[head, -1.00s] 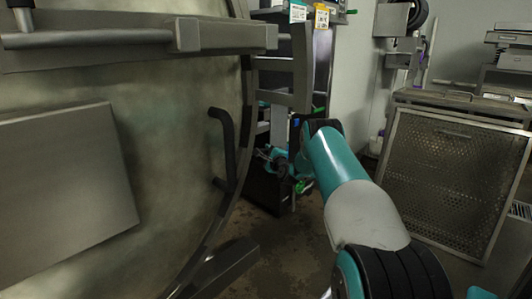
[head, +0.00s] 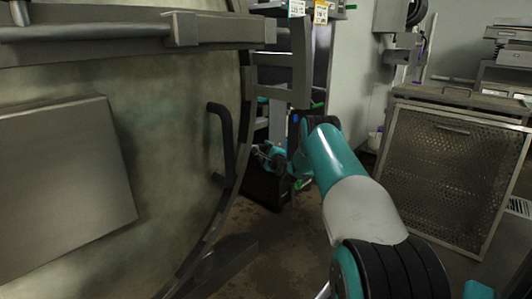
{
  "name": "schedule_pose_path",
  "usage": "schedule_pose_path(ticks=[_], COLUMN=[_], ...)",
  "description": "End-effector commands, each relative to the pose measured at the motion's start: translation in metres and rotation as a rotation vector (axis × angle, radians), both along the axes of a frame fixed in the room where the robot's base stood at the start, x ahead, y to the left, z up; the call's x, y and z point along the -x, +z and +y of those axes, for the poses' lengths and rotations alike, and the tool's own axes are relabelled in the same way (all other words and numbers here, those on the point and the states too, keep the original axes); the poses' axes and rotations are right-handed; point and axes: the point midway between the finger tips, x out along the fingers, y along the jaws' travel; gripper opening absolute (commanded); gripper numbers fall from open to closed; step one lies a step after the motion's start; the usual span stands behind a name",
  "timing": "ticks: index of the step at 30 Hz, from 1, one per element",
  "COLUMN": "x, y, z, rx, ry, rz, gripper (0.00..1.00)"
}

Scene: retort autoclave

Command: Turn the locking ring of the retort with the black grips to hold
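The large round retort door (head: 180,140) fills the left of the head view, with the curved grey locking ring (head: 212,222) along its right edge. A black grip (head: 229,145), a bent upright bar, stands out from the ring's right side. My teal and white arm (head: 345,175) reaches away from me, right of the ring. Its far end, with small teal and dark parts around my gripper (head: 274,157), shows just right of the black grip in the picture. The fingers are too small and dark to make out. I cannot tell whether they touch the grip.
A grey horizontal bar (head: 100,35) crosses the door's upper part, above a flat grey panel (head: 60,185). A dark cabinet with labels (head: 320,50) stands behind the ring. A mesh-fronted metal crate (head: 440,180) stands at right. Bare floor (head: 285,240) shows between ring and arm.

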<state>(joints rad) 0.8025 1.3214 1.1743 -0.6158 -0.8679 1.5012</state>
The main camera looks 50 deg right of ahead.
Motion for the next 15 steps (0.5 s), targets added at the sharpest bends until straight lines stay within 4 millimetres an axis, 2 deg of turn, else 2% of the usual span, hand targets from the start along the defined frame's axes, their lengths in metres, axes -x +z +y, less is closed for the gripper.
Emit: schedule_pose_path(ticks=[8,11,15], x=[0.010,0.024,0.054], y=[-0.002,-0.001,-0.003], z=[0.004,0.010,0.023], rx=[-0.004,-0.006,-0.010], ry=[0.002,0.000,-0.002], rz=[0.005,0.004,0.005], gripper=[0.58,0.58,0.58])
